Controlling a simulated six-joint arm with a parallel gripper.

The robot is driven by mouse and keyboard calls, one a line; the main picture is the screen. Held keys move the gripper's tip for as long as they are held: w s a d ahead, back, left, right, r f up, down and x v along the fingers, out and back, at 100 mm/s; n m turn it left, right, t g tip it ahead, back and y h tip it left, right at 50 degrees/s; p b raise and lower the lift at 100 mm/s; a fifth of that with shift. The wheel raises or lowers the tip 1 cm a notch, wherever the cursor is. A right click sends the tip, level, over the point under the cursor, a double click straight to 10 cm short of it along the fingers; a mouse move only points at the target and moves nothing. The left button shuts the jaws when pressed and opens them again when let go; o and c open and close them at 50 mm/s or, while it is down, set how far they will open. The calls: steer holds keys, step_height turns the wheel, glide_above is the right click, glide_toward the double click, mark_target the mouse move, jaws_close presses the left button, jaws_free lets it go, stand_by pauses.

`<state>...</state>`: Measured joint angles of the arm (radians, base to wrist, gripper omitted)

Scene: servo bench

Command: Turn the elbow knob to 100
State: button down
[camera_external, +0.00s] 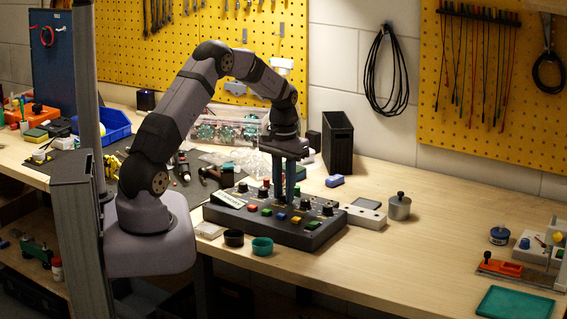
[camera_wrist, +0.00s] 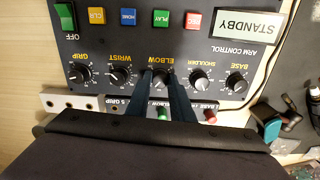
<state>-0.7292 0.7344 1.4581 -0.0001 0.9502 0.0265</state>
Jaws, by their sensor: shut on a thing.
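The dark control box (camera_external: 318,236) stands on the bench in the external view. In the wrist view its panel (camera_wrist: 215,50) appears upside down, with a row of black knobs under coloured buttons and a display reading STANDBY. The elbow knob (camera_wrist: 161,78) is the middle one, labelled ELBOW. My gripper (camera_wrist: 162,84) points down at the panel, with one finger on each side of the elbow knob, shut on it. In the external view my gripper (camera_external: 289,192) reaches the box from above and its fingers hide the knob. The elbow pointer and scale reading cannot be made out.
The wrist knob (camera_wrist: 120,75) and shoulder knob (camera_wrist: 202,78) sit close on either side of my fingers. A metal weight (camera_external: 399,208) and a black bin (camera_external: 338,145) are nearby. The bench to the right is mostly clear.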

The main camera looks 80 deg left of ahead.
mark_target(284, 194)
steer(key=shift+r+n, duration=0.1)
steer(key=shift+n, duration=2.2)
steer(key=shift+w+a, duration=0.1)
steer(key=c, duration=1.6)
jaws_free()
steer(key=shift+o, duration=0.2)
steer(key=shift+r+b, duration=1.2)
steer(key=shift+r, duration=2.45)
